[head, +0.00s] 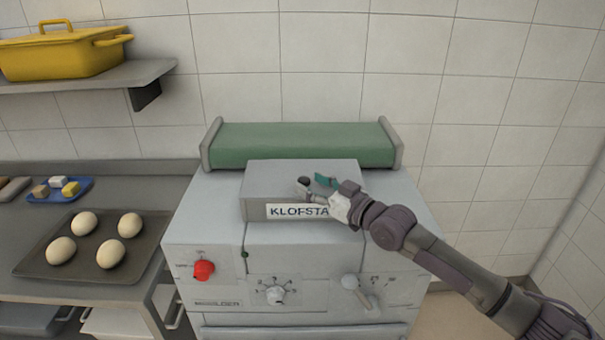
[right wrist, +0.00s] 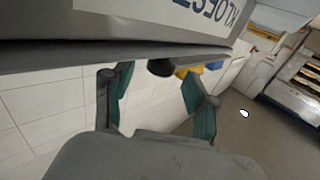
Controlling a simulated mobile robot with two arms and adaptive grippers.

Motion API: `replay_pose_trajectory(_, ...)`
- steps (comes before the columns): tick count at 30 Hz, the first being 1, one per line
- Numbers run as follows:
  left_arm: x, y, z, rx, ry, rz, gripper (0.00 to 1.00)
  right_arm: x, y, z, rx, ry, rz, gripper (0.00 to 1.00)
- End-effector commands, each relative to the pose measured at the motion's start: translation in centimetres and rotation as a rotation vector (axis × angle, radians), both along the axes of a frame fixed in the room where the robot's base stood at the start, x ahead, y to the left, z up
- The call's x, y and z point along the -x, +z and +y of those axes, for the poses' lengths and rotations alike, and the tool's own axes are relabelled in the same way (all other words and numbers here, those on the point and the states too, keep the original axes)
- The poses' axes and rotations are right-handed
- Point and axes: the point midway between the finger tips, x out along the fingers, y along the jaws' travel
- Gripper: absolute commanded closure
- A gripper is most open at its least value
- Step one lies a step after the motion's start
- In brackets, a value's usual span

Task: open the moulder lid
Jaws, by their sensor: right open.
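The moulder (head: 215,215) is a pale grey machine with a green belt (head: 300,145) across its back. Its lid (head: 270,180) is a grey box-like cover with a KLOFSTA label, and it lies down on the body. My right gripper (head: 314,184) is over the lid's front, with teal-lined fingers apart. In the right wrist view, the open fingers (right wrist: 150,82) stand either side of a small dark knob (right wrist: 160,67) at the lid's edge. I cannot tell whether they touch it. The arm covers the label's right end. My left gripper is out of view.
A red knob (head: 203,270) and two grey dials are on the moulder's front. At left, a baking tray (head: 35,262) holds several dough balls beside a blue plate (head: 82,186). A yellow pan (head: 60,57) stands on the wall shelf. Tiled walls close off the back and right.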

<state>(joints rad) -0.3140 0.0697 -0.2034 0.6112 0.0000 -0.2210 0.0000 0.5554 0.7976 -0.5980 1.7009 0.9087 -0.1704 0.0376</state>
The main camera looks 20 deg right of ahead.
Motion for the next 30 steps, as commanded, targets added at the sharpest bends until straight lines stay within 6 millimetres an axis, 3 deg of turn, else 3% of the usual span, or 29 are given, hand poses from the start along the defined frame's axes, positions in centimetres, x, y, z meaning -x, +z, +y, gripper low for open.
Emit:
replay_pose_trajectory(7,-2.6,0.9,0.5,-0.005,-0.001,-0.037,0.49,-2.6,0.1,1.4,0.000,0.000,-0.001,0.42)
replay_pose_trajectory(18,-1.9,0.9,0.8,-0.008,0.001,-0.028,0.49,-3.0,-0.1,1.6,0.001,0.000,0.000,0.44)
replay_pose_trajectory(28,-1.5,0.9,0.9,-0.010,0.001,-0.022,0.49,-2.9,-0.1,1.6,0.001,0.000,0.000,0.99)
replay_pose_trajectory(30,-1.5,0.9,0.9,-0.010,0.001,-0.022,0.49,-2.9,-0.1,1.6,0.001,0.000,0.000,1.00)
